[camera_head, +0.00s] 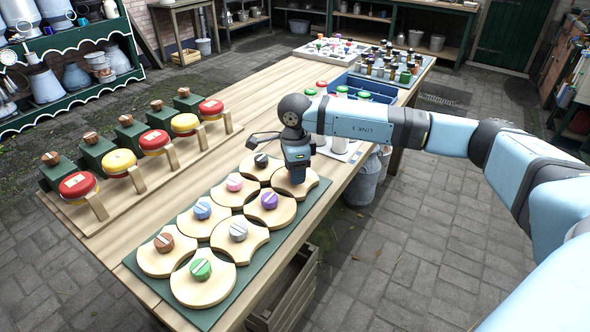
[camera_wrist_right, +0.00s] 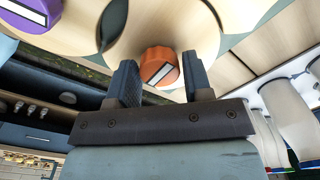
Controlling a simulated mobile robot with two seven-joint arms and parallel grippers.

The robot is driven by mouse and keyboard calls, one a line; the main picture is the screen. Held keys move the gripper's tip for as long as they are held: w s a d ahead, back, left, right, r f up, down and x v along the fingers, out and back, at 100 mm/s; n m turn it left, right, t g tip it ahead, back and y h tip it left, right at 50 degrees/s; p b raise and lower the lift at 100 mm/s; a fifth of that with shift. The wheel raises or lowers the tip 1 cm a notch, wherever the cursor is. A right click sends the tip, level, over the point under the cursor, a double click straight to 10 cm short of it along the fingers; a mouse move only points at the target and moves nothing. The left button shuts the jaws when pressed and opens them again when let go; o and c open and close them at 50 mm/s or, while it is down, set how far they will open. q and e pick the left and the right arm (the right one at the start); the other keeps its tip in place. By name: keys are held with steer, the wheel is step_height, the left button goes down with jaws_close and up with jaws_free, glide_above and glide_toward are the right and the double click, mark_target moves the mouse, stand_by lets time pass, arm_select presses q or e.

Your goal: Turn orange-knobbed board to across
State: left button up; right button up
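The orange-knobbed board (camera_head: 300,192) is a pale round wooden piece at the far right end of the green base (camera_head: 130,262). My right gripper (camera_head: 297,177) points down over it and hides its knob in the head view. In the right wrist view the orange knob (camera_wrist_right: 158,67), with a white bar set aslant, sits between the two fingertips of the right gripper (camera_wrist_right: 160,80). The fingers are open, with a narrow gap on either side of the knob. The board (camera_wrist_right: 205,18) shows behind the knob. My left gripper is not in view.
Neighbouring boards carry purple (camera_head: 269,201), black (camera_head: 261,160) and pink (camera_head: 234,183) knobs, with several more further left. A rack of red and yellow round pieces (camera_head: 78,185) stands behind. A blue crate (camera_head: 362,84) and white bottles stand to the right, near my forearm.

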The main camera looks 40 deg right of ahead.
steer(key=shift+o, duration=1.3)
step_height(320, 180, up, 14)
steer(key=p, duration=0.1)
steer(key=shift+f, duration=0.1)
